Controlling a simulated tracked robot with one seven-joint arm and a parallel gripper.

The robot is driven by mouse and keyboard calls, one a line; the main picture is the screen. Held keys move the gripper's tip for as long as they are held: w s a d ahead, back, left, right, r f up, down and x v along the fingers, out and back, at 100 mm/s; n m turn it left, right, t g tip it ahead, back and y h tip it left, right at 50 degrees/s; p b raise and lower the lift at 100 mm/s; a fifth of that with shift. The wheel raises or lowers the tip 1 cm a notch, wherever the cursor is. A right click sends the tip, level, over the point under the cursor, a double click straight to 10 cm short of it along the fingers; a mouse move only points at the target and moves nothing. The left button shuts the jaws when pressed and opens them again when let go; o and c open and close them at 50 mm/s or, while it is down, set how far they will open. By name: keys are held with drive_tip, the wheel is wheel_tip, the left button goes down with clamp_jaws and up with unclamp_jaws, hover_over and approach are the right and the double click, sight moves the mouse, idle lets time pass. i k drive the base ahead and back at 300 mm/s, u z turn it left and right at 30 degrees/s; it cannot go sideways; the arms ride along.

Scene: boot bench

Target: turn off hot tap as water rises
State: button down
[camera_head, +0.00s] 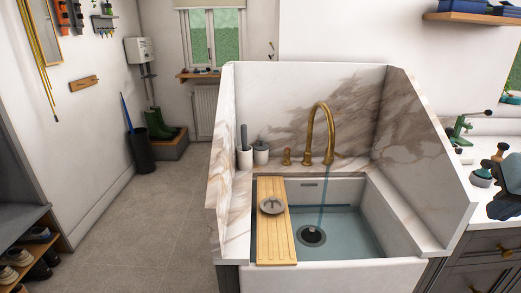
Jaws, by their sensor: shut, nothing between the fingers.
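A brass gooseneck tap (328,120) stands at the back of the white sink (350,190). A thin stream of water (322,187) falls from its spout. Bluish water (345,228) lies in the basin, and the dark round drain (311,235) shows through it. A short copper-coloured knob (287,157) stands left of the spout, with a brass piece (307,158) between them. I cannot tell which one is the hot control. What looks like my gripper (498,160), dark blue-grey, is at the right edge over the counter. It is shut, empty and well apart from the tap.
A wooden drainboard (275,240) with a round metal piece (271,204) covers the sink's left side. Two containers (252,155) stand behind it. Tall marble side panels (428,140) flank the sink. A green tool (460,130) stands on the right counter.

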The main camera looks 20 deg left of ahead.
sight(288, 150)
drive_tip(key=u, duration=0.2)
drive_tip(key=i, duration=0.65)
drive_tip(key=u, duration=0.35)
drive_tip(key=k, duration=0.85)
drive_tip(key=u, duration=0.2)
drive_tip(key=i, duration=0.85)
drive_tip(key=z, duration=0.05)
